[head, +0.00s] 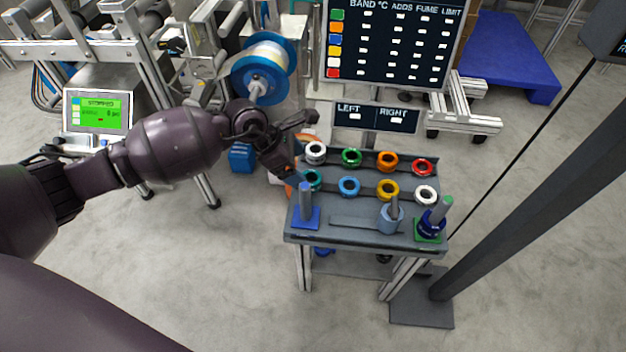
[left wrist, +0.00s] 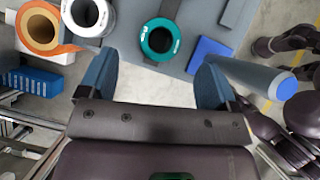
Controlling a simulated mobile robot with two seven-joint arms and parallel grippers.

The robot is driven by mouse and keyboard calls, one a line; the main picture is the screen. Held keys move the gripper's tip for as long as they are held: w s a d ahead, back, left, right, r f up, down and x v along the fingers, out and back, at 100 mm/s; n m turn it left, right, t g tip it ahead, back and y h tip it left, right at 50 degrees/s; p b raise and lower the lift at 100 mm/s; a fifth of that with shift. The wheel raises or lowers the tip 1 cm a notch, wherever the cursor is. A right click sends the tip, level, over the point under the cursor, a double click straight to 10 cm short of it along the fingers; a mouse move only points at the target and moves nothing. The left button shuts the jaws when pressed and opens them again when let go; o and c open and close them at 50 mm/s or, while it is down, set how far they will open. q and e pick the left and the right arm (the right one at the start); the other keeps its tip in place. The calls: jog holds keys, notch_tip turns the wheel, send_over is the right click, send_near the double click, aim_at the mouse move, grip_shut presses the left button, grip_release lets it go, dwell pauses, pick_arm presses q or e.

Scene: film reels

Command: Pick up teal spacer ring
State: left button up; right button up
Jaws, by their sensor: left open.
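The teal spacer ring (head: 315,187) lies at the left end of the front row of rings on the grey stand. In the left wrist view the teal ring (left wrist: 160,57) lies flat, beyond the fingertips and roughly centred between them. My left gripper (head: 286,168) is just left of the ring in the head view, over the stand's left edge. In the left wrist view its two blue-grey fingers (left wrist: 155,80) are wide apart with nothing between them. My right gripper cannot be made out in either view.
White (head: 316,159), green (head: 351,163), orange (head: 387,167) and red (head: 422,172) rings form the back row. Blue (head: 349,191), yellow (head: 387,195) and white (head: 426,202) rings share the front row. A blue post (head: 306,203) stands close in front of the teal ring.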

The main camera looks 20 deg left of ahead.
aim_at(311, 178)
pick_arm(q)
jog(key=shift+x, duration=0.95)
jog(key=b+x, duration=0.1)
jog(key=x, duration=0.1)
jog(key=b+x, duration=0.1)
jog(key=x, duration=0.1)
jog(key=shift+s+f, duration=0.15)
jog(key=shift+f, duration=0.35)
jog(key=shift+d+f, duration=0.1)
jog(key=shift+d, duration=0.05)
jog(key=shift+r, duration=0.25)
jog(key=shift+c, duration=0.5)
jog(key=c, duration=1)
